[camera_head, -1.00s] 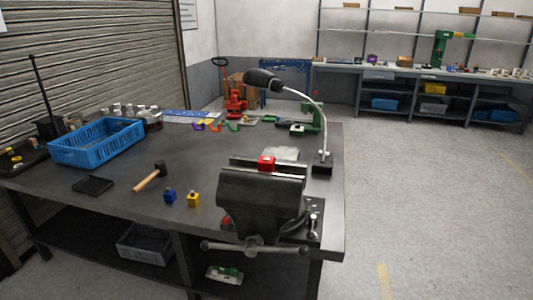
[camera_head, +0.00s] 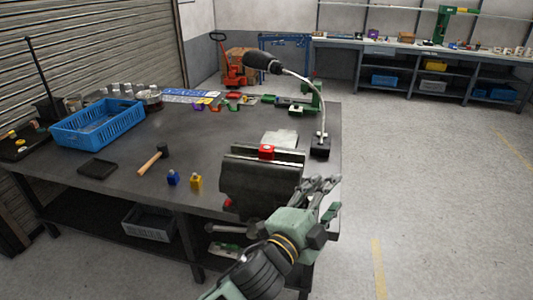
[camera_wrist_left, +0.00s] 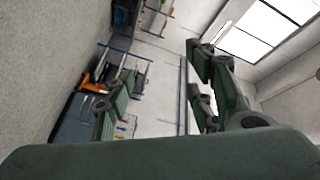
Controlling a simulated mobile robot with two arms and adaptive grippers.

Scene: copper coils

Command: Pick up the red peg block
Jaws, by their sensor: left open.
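The red peg block (camera_head: 267,152) sits at the top of the dark bench vise (camera_head: 262,185), between its jaws, on the near right part of the workbench. A small light knob shows on its top. My left gripper (camera_head: 326,186) is in front and to the right of the vise, lower than the block and apart from it. It is open and empty. Its spread fingers (camera_wrist_left: 160,90) show in the left wrist view, which looks out over the room and does not show the block. My right gripper is in neither view.
A blue peg block (camera_head: 173,178) and a yellow one (camera_head: 196,181) stand left of the vise. A hammer (camera_head: 154,159), a black tray (camera_head: 97,167) and a blue crate (camera_head: 98,124) lie further left. A lamp (camera_head: 322,125) arches behind the vise.

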